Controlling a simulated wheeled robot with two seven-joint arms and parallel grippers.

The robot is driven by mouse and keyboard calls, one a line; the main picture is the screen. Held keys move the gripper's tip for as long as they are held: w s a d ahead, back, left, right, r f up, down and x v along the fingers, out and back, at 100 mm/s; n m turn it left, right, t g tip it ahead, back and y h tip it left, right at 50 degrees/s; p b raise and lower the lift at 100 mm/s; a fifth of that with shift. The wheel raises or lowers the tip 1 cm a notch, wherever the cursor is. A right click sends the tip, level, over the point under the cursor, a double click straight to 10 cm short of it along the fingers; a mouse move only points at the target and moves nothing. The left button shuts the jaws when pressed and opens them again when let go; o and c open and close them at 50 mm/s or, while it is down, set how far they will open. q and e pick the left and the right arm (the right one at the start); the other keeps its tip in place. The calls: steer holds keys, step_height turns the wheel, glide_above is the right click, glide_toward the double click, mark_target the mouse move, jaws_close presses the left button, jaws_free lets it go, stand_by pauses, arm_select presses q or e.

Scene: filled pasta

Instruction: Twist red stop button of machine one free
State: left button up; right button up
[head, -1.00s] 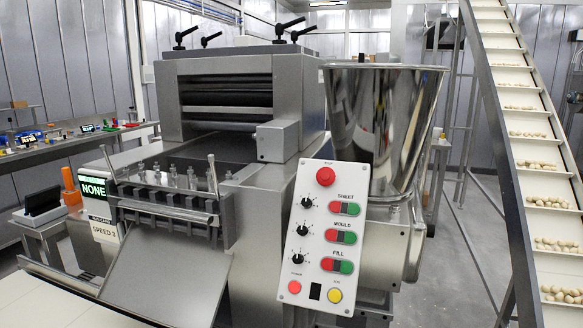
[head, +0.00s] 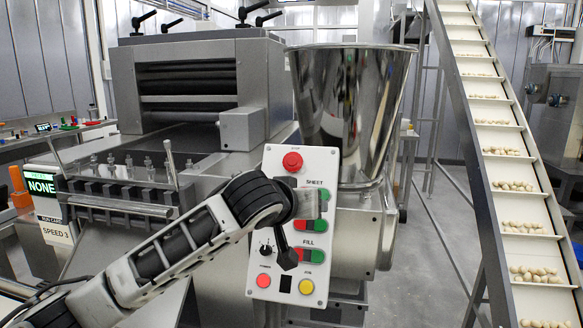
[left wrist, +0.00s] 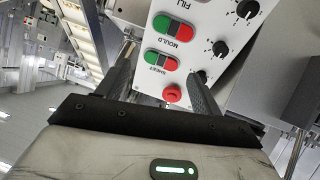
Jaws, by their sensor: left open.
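The red stop button (head: 292,162) sits at the top of the white control panel (head: 263,295) of the machine. It is uncovered in the head view. In the left wrist view the panel appears upside down, with the red stop button (left wrist: 172,93) near the right finger, between the two fingers in the picture. My left gripper (head: 300,206) is open and empty in front of the panel, lower in the head view than the button. Its spread fingers show in the left wrist view (left wrist: 163,66). I see no contact with the button. My right gripper is not in view.
Green and red SHEET, MOULD and FILL buttons and black knobs (head: 265,249) are close by on the panel. A red button (head: 263,280) and a yellow button (head: 306,287) sit at its bottom. A steel hopper (head: 350,95) stands behind; an inclined conveyor (head: 500,140) rises at right.

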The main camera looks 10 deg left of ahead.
arm_select(q)
steer(key=a+r+n+t+y, duration=0.1)
steer(key=a+r+n+y, duration=0.2)
steer(key=r, duration=0.7)
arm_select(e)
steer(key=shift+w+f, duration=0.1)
arm_select(q)
steer(key=p, duration=0.4)
glide_toward(292, 161)
steer(key=x, duration=0.9)
steer(key=shift+w+a+f, duration=0.1)
steer(key=shift+w, duration=0.1)
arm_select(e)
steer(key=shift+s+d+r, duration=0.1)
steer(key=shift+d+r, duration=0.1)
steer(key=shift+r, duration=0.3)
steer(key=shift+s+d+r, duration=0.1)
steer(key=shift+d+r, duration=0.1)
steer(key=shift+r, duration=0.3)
arm_select(q)
steer(key=shift+m, duration=0.3)
steer(key=c, duration=1)
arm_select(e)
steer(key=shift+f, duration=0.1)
